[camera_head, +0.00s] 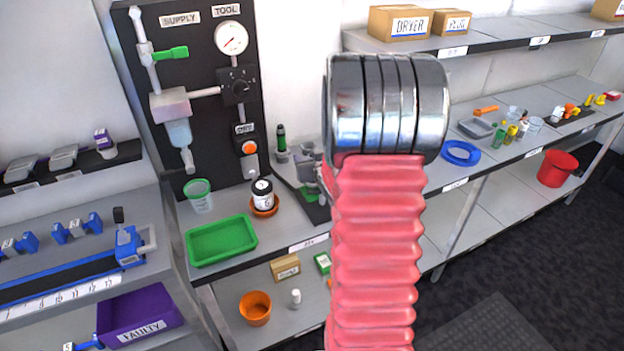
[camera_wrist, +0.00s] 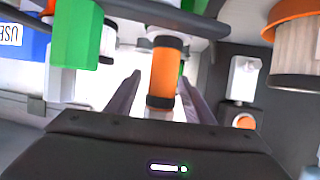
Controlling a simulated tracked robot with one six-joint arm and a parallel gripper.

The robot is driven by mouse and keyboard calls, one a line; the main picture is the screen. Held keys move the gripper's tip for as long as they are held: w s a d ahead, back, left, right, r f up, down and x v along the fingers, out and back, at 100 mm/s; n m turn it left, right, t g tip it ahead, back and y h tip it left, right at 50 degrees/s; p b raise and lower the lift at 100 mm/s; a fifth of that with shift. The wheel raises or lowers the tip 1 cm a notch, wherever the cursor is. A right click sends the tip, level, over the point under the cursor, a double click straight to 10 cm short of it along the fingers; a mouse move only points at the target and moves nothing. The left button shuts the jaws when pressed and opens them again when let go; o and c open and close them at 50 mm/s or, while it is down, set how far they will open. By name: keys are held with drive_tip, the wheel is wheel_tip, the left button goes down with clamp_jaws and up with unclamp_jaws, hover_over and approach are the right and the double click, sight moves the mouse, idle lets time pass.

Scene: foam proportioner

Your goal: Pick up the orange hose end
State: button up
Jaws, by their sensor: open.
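In the wrist view, an orange cylindrical piece with dark bands at both ends (camera_wrist: 166,72) stands out in the middle; it looks like the orange hose end. My gripper (camera_wrist: 160,82) is open, with one dark finger on each side of this piece. The piece appears between the fingers, with a gap on both sides; I cannot tell how deep between them it is. A pale stem or fitting continues at its lower end. In the head view I cannot make out the hose end or my gripper; a large pink ribbed column with a metal top blocks the middle.
In the wrist view, a green block (camera_wrist: 78,35) is at upper left and an orange-rimmed container (camera_wrist: 297,45) at upper right. In the head view, a green tray (camera_head: 221,240), a green cup (camera_head: 199,196) and a white jar (camera_head: 262,191) stand on the bench below the dark panel (camera_head: 190,90).

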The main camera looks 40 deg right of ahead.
drive_tip(key=shift+c, duration=0.5)
clamp_jaws()
drive_tip(key=shift+r, duration=0.1)
wheel_tip(320, 180, up, 10)
idle(0.7)
idle(0.4)
